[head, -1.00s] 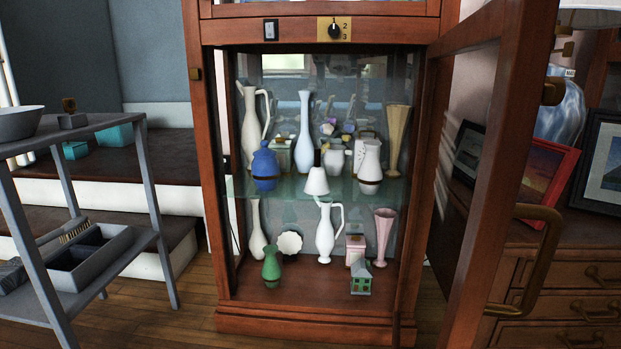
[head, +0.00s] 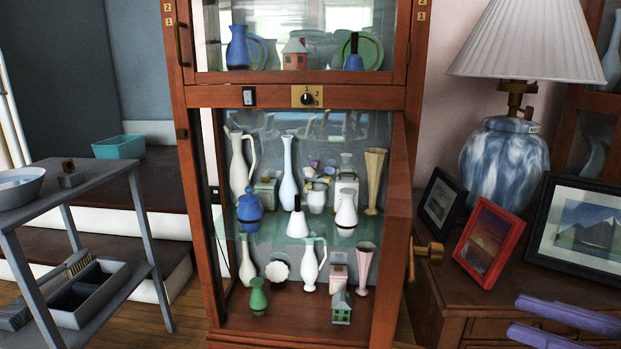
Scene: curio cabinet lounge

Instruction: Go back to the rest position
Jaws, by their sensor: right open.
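My right gripper (head: 514,315) shows at the lower right edge as two purple fingers pointing left. They are apart with nothing between them, in front of the drawer chest and clear of the cabinet. My left gripper is out of view. The wooden curio cabinet (head: 290,97) stands in the middle. Its lower door (head: 397,230) stands open at the right side, seen nearly edge-on, with a brass handle (head: 432,250) on its outer face. The gripper is apart from this handle.
Vases, jugs and small houses fill the lower cabinet shelves. A grey cart (head: 95,180) stands at left with a bowl and a divided tray. At right, a lamp (head: 505,165), a red frame (head: 488,240) and dark frames stand on the chest. The steps hold a teal box (head: 118,147).

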